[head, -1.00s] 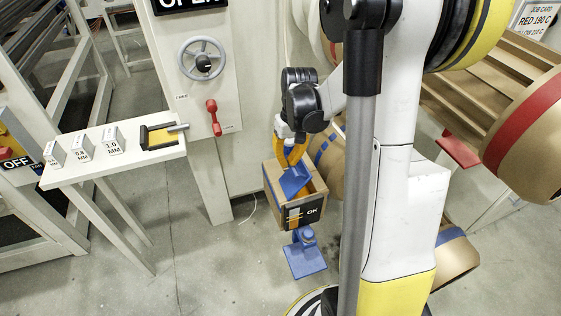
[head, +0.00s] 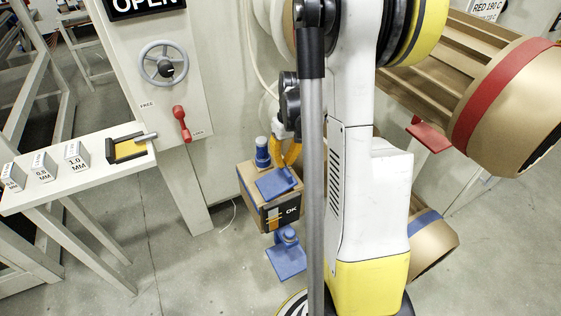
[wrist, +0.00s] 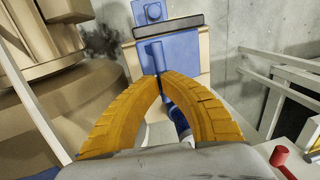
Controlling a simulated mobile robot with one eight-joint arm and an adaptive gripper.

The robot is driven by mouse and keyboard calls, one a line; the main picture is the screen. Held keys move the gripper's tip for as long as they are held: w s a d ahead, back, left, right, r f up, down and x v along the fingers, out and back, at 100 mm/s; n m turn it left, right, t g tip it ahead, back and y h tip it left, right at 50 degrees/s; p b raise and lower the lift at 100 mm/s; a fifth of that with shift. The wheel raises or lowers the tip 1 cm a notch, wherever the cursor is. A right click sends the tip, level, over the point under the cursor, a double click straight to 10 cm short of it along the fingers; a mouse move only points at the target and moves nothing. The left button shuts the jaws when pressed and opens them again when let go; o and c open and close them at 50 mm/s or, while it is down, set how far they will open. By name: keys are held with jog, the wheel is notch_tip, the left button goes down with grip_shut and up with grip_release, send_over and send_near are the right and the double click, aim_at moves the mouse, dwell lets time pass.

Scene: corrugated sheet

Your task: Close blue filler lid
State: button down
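A tan box (head: 251,184) with a dark OK label on its front stands low in the head view. A blue flat lid (head: 277,183) lies at its top, slightly tilted, and fills the middle of the wrist view (wrist: 187,58). A raised blue rib (wrist: 155,54) stands on it. My gripper (wrist: 159,80) has its orange fingers closed together at the rib's near end; whether the rib is pinched between them cannot be told. In the head view the fingers (head: 287,158) are just above the lid, partly hidden by my arm.
A blue capped fitting (head: 262,153) rises behind the box. A blue pedestal (head: 287,255) stands in front on the floor. A side shelf (head: 75,185), a handwheel (head: 163,64) and a red lever (head: 181,122) are to the left. Brown rolls (head: 505,105) are right.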

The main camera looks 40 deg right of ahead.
jog(key=shift+s+d+f, duration=0.15)
jog(key=shift+d+f, duration=0.3)
jog(key=shift+f, duration=0.05)
jog(key=shift+d+f+b, duration=0.1)
jog(key=shift+f+b, duration=0.05)
jog(key=shift+b, duration=0.15)
dwell(0.4)
jog(key=w+a+r+g+h+p, duration=0.1)
jog(key=a+r+h+p, duration=0.15)
jog(key=r+p, duration=0.35)
jog(key=a+r+h+p, duration=0.2)
jog(key=a+r+p, duration=0.15)
jog(key=r, duration=0.45)
jog(key=b+x, duration=0.1)
jog(key=x, duration=0.3)
jog(key=b+x, duration=0.2)
jog(key=x, duration=0.3)
jog(key=d+b+x, duration=0.1)
jog(key=b+x, duration=0.1)
jog(key=x, duration=0.3)
jog(key=shift+s+a+r, duration=0.1)
jog(key=shift+r, duration=0.1)
jog(key=shift+f, duration=0.15)
